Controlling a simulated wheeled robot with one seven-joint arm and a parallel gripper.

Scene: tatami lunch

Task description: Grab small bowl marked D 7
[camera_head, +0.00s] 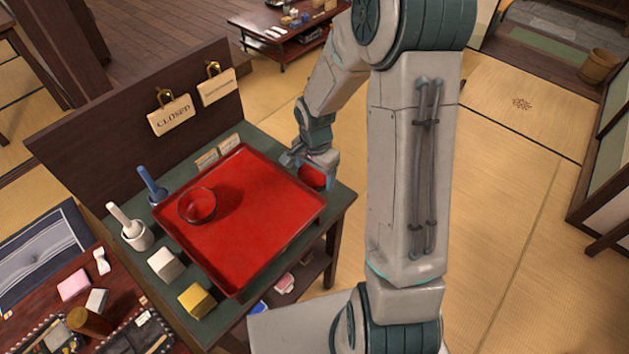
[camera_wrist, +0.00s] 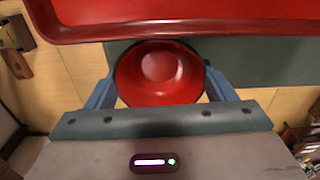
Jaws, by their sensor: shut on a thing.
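My gripper (camera_head: 310,159) is shut on a small red bowl (camera_head: 313,177), just past the right edge of the red tray. In the wrist view the same bowl (camera_wrist: 160,72) sits between the two blue-grey fingers, its inside facing the camera. No marking can be read on it. Another small red bowl with a dark rim (camera_head: 197,205) stands on the left part of the red tray (camera_head: 255,220); no marking can be read on it either.
The tray lies on a green-topped table (camera_head: 343,200). A white mortar (camera_head: 137,236), a white block (camera_head: 166,263) and a yellow block (camera_head: 196,300) stand along its left side. A dark panel with a CLOSED sign (camera_head: 170,115) rises behind. Tatami floor is open to the right.

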